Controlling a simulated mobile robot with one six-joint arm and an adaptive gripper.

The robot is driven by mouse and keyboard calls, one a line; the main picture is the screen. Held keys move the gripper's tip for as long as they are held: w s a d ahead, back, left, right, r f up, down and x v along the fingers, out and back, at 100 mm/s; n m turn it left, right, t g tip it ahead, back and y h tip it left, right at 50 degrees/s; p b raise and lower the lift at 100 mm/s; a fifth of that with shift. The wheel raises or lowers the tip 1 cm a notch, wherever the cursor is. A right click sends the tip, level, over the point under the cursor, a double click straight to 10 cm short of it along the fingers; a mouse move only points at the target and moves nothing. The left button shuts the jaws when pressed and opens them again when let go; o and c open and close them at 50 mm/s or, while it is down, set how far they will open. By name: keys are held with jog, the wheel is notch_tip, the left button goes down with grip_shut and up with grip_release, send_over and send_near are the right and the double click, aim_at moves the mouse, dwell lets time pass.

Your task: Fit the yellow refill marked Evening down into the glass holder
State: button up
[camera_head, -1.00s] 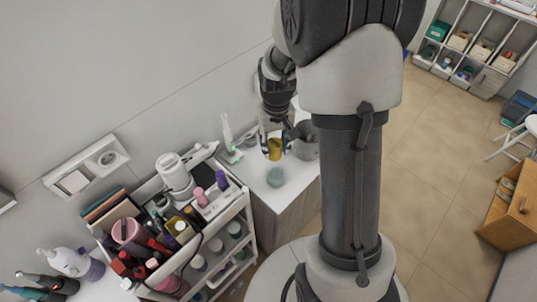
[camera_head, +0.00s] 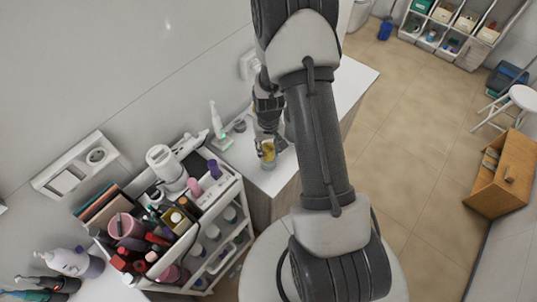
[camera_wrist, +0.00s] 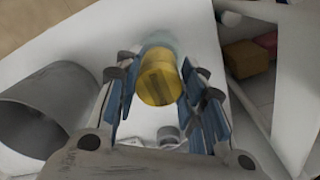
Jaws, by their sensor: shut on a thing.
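The yellow refill (camera_wrist: 158,80) is a short cylinder between the blue-padded fingers of my gripper (camera_wrist: 158,92) in the wrist view. My gripper is shut on it. The clear greenish glass holder (camera_wrist: 160,40) shows partly behind the refill, its rim largely covered by it. In the head view the refill (camera_head: 268,150) hangs under my gripper (camera_head: 268,142) over the white counter, with the glass close beneath it. I cannot tell whether the refill is inside the glass or just above it. No marking on the refill is readable.
A large grey cup (camera_wrist: 42,112) stands left of my gripper in the wrist view. A white toothbrush (camera_head: 216,121) stands at the back of the counter (camera_head: 240,165). The crowded cosmetics cart (camera_head: 195,225) is to the left in the head view.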

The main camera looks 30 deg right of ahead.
aim_at(269, 157)
notch_tip(269, 157, down, 4)
jog(key=shift+f, duration=0.1)
dwell(0.4)
jog(key=shift+o, duration=0.2)
jog(key=shift+s+a+f+b, duration=0.1)
jog(key=shift+s+f+b, duration=0.2)
jog(key=shift+f+b, duration=0.35)
jog(key=o, duration=0.6)
jog(key=shift+s+r, duration=0.1)
jog(key=shift+r, duration=0.05)
jog(key=o, duration=0.4)
jog(key=shift+w, duration=0.25)
jog(key=shift+o, duration=0.2)
